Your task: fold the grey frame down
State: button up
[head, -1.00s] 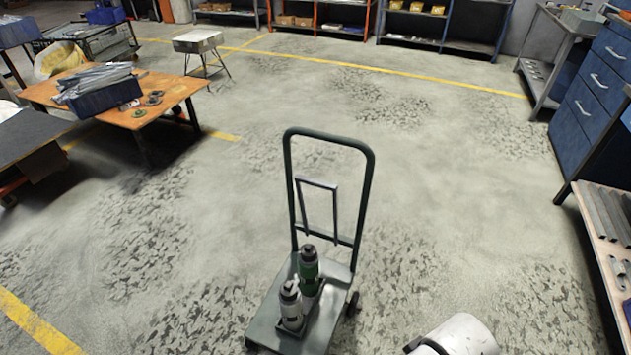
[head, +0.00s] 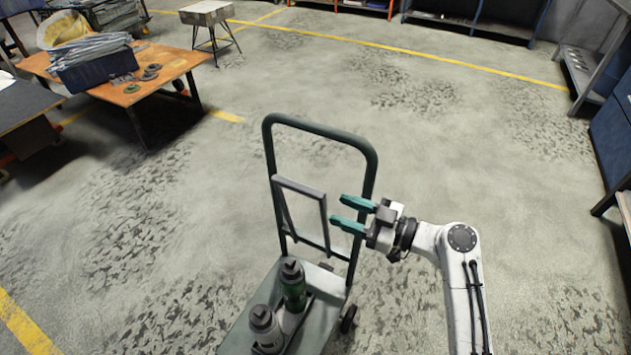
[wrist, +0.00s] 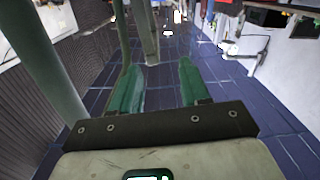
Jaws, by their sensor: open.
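The grey frame (head: 299,187) is a small rectangular loop standing upright, slightly tilted, inside the dark green handle (head: 322,132) of a cart. My gripper (head: 345,210) has teal fingers, open and empty. In the head view the fingers point left, at the right side of the handle, just right of the grey frame. In the wrist view the open fingers (wrist: 160,82) point forward; a thick green post stands close on the left and a thinner greyish upright (wrist: 146,38) is seen ahead between the fingertips. I cannot tell whether anything touches.
An orange table (head: 180,65) with a blue bin (head: 95,75) stands at the back left. The floor around the cart is clear.

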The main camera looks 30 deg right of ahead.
aim_at(304, 188)
jog(key=shift+w+d+r, duration=0.3)
jog(key=shift+w+d, duration=0.05)
jog(key=shift+w+a, duration=0.1)
jog(key=shift+w, duration=0.2)
jog(key=p+x, duration=0.1)
jog(key=x, duration=0.9)
jog(key=shift+r, duration=0.15)
jog(key=shift+a, duration=0.1)
jog(key=shift+c, duration=0.4)
grip_shut()
